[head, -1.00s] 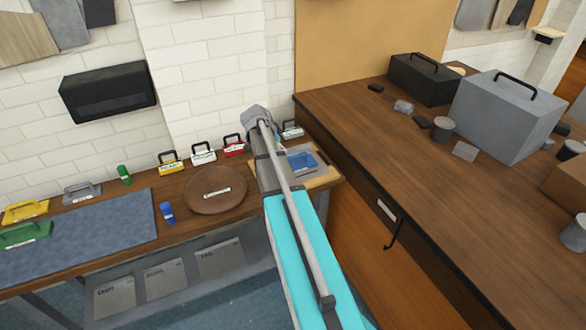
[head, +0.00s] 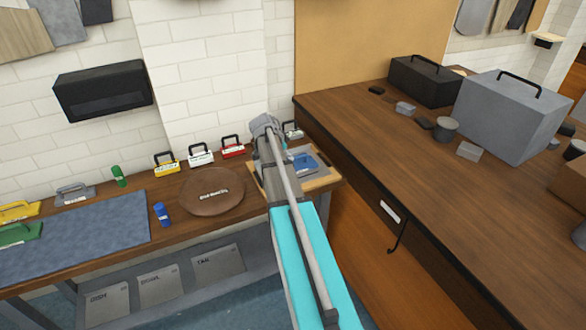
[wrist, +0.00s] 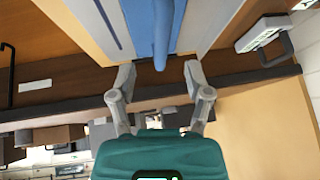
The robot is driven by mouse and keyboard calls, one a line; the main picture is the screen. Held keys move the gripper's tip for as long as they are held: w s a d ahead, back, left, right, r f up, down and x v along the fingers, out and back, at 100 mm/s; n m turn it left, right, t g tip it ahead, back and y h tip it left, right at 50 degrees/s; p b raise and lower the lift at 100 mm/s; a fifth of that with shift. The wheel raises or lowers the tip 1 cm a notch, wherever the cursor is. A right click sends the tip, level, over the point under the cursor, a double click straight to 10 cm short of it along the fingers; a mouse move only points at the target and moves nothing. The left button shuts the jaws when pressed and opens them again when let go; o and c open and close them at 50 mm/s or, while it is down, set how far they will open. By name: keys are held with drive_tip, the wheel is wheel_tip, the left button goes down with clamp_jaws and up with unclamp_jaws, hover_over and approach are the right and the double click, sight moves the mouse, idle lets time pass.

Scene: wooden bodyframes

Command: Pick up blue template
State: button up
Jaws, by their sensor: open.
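The blue template (head: 304,161) lies on a grey sheet on a light wooden board (head: 322,180) at the right end of the workbench, partly behind my arm in the head view. In the wrist view the blue template (wrist: 140,22) fills the top middle, with its raised blue handle (wrist: 162,35) pointing down toward the space between my fingers. My gripper (wrist: 158,80) is open and empty, its two fingertips just short of the handle and spread wider than it. In the head view my arm hides the fingers.
A white-labelled block with a dark handle (head: 293,131) stands close behind the board; it also shows in the wrist view (wrist: 264,33). Red, white and yellow handled blocks line the wall. A round brown plate (head: 212,192) lies left. A taller wooden counter (head: 400,150) borders the right.

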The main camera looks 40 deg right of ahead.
drive_tip(key=shift+b+x, duration=2.2)
drive_tip(key=shift+x, duration=0.4)
drive_tip(key=shift+c, duration=0.3)
clamp_jaws()
drive_tip(key=shift+r, duration=0.1)
